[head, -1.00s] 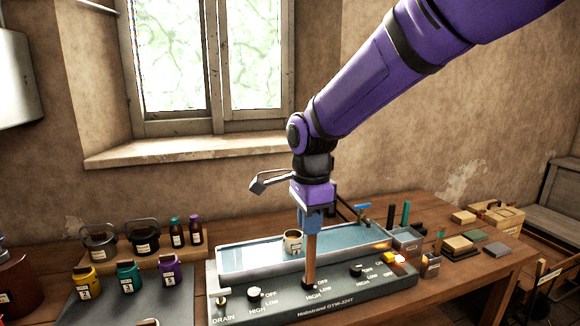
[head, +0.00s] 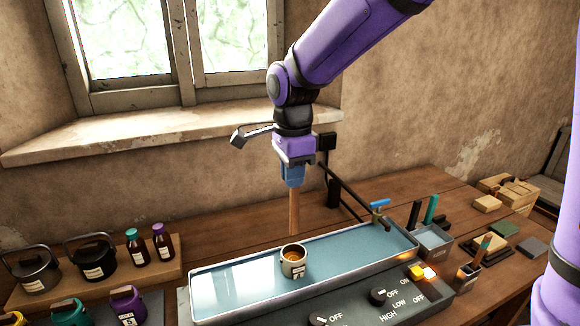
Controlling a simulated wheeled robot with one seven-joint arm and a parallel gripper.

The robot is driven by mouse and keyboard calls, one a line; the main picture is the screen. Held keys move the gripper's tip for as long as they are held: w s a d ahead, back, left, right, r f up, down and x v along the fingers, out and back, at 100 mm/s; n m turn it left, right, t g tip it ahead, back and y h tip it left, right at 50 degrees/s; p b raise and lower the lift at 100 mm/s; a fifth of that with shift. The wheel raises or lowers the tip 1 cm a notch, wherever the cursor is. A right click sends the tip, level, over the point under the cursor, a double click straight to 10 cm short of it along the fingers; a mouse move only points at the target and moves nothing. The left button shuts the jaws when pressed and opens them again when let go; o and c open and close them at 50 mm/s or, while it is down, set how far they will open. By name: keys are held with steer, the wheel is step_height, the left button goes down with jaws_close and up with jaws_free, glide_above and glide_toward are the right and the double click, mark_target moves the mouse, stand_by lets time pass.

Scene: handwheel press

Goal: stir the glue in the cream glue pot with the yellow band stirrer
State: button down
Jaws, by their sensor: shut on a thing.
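The cream glue pot (head: 292,268) stands upright in the shallow blue water tray (head: 222,280), with a label on its side and brown glue in its open top. My gripper (head: 292,180), with blue fingers, points down and is shut on a wooden stirrer (head: 294,215). The stirrer hangs upright, and its visible lower end shows just above the pot's far rim in the picture. I cannot tell whether it is over the pot or behind it. No yellow band shows on the visible part of the stick; its top is hidden in the fingers.
A blue-handled tap (head: 380,206) rises at the tray's right end. Control knobs (head: 379,295) line its front. Lidded dark pots (head: 91,259) and bottles (head: 162,242) stand at left. A holder (head: 433,240) with upright sticks and several blocks stand at right.

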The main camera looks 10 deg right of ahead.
steer(key=shift+f, duration=4.9)
